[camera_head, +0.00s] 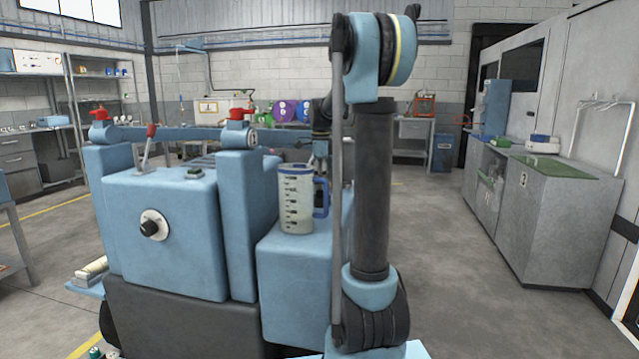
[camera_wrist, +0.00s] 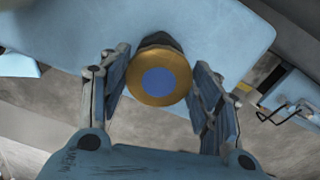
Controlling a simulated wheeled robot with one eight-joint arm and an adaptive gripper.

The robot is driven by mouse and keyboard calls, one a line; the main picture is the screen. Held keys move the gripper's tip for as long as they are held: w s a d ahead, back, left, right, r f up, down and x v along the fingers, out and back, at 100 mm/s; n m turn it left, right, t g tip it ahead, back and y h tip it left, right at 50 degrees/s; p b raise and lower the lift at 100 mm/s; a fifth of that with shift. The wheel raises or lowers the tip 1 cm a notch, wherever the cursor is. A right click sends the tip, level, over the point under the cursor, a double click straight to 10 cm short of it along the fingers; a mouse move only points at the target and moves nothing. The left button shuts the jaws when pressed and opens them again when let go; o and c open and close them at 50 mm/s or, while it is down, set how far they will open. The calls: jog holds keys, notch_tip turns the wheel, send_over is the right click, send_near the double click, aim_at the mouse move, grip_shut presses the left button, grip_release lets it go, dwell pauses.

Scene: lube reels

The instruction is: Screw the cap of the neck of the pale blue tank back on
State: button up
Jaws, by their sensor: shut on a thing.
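In the wrist view, a round brass-coloured cap (camera_wrist: 135,75) with a blue disc on top sits between the two fingers of my gripper (camera_wrist: 160,88), which is shut on it. A dark part (camera_wrist: 160,40) shows just beyond the cap; I cannot tell whether the cap's thread is engaged. The pale blue surface (camera_wrist: 200,20) of the tank lies behind. In the head view, pale blue bodies stand ahead, with a lower block (camera_head: 295,265) at the right. My gripper (camera_head: 321,150) is seen small beyond my arm there, and the cap and neck cannot be made out.
A measuring jug (camera_head: 296,205) with a blue handle stands on the lower block, close to my arm. A grey cabinet (camera_head: 560,225) stands right; the floor between is clear.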

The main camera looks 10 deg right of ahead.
jog(key=m, duration=0.5)
jog(key=shift+w, duration=0.1)
dwell(0.3)
jog(key=m, duration=0.5)
jog(key=shift+w+d, duration=0.1)
dwell(0.4)
jog(key=o, duration=1.2)
jog(key=shift+o, duration=0.5)
